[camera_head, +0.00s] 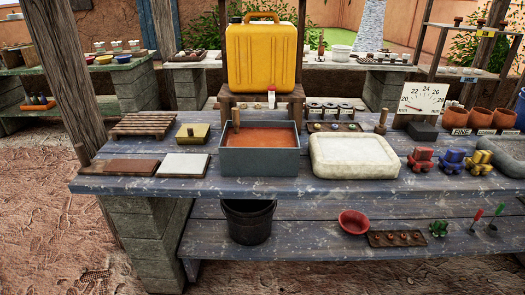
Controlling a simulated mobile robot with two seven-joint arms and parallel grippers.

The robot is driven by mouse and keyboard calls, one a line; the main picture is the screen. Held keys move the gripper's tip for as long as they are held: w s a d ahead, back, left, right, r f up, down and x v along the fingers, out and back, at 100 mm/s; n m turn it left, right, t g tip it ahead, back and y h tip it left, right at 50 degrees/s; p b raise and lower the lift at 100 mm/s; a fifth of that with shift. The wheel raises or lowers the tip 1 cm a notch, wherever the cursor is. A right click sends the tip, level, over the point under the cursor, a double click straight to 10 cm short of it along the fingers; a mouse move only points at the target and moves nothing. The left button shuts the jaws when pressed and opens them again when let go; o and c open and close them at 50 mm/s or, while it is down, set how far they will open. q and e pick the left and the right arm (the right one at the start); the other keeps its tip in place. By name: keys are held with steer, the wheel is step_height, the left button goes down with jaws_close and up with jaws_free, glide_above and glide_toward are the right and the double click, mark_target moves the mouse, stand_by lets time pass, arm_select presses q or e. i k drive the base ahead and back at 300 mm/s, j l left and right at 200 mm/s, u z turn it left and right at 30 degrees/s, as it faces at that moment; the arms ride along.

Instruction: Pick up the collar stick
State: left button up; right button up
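Neither of my grippers is in view. I cannot tell for certain which thing is the collar stick. One short wooden stick (381,121) stands upright on the blue-grey table (300,188), behind the pale padded slab.
A yellow jerrycan (261,58) stands on a wooden stand behind. Red, blue and yellow blocky items (452,160) sit at right. A black bucket (248,221) and red bowl (353,222) are on the lower shelf.

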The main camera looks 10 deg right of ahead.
mark_target(235, 114)
steer(key=u, duration=0.55)
steer(key=l+u, duration=0.2)
steer(key=u, duration=0.15)
steer(key=i+l+u, duration=0.1)
steer(key=l+u, duration=0.4)
steer(key=u, duration=0.2)
steer(key=l+u, duration=0.2)
steer(key=l, duration=0.25)
steer(key=k+l+u, duration=0.15)
steer(key=l, duration=0.3)
steer(key=i, duration=0.05)
